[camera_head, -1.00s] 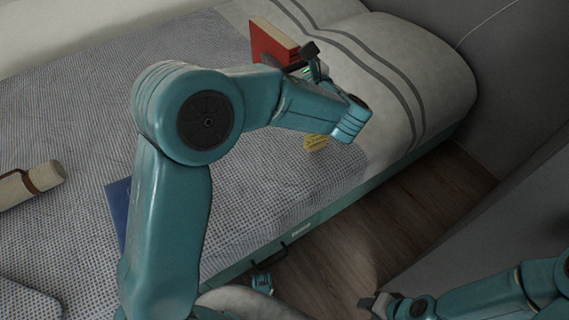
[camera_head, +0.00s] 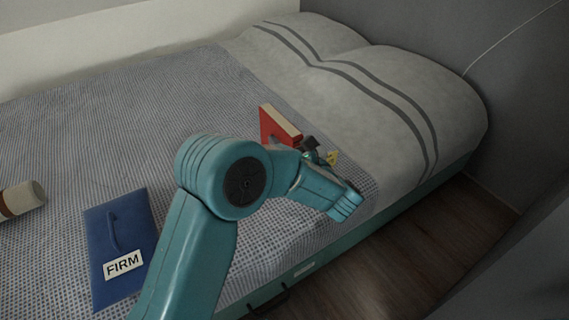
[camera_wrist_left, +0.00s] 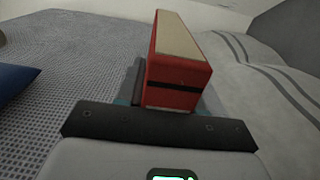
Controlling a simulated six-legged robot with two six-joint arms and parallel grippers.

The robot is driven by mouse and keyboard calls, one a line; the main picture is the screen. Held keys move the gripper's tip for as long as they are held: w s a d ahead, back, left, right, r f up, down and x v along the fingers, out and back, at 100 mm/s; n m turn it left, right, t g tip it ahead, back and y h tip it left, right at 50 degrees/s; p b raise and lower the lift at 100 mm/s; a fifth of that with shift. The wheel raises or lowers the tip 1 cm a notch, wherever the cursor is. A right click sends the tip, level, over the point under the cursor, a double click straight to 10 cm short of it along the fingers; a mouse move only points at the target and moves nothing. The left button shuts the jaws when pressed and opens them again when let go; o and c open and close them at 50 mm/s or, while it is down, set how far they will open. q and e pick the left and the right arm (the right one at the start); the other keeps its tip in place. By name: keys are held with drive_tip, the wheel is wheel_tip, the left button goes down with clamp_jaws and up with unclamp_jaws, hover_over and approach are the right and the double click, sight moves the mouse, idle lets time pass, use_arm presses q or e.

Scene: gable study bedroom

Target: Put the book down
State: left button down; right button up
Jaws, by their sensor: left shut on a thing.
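The red book (camera_head: 281,124) with cream page edges stands upright at my left gripper (camera_head: 303,146), over the patterned bedspread near the pillows. My left gripper is shut on it; the arm hides part of the grip. In the left wrist view the book (camera_wrist_left: 178,68) rises beyond the dark gripper bar, its pages facing up. I cannot tell whether its lower edge touches the bed. My right gripper is not in view.
A blue folder (camera_head: 141,226) labelled FIRM lies on the bed (camera_head: 120,110). A rolled cream cylinder (camera_head: 20,199) lies at the left edge. A small yellow thing (camera_head: 333,157) is beside the gripper. The pillow (camera_head: 400,90) is behind; open bedspread lies left.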

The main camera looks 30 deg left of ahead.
use_arm(q)
wheel_tip(320, 180, down, 6)
drive_tip(key=b, duration=0.2)
drive_tip(key=shift+r+b, duration=0.1)
drive_tip(key=shift+b, duration=0.25)
drive_tip(key=shift+r, duration=0.15)
drive_tip(key=c, duration=0.7)
unclamp_jaws()
drive_tip(key=shift+f, duration=0.2)
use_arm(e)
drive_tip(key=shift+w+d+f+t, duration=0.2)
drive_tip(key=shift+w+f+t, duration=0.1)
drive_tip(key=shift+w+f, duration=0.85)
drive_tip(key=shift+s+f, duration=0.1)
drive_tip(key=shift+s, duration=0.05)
use_arm(q)
drive_tip(key=p+v, duration=0.4)
drive_tip(key=v, duration=0.8)
drive_tip(key=shift+r+p, duration=0.15)
drive_tip(key=shift+p, duration=0.2)
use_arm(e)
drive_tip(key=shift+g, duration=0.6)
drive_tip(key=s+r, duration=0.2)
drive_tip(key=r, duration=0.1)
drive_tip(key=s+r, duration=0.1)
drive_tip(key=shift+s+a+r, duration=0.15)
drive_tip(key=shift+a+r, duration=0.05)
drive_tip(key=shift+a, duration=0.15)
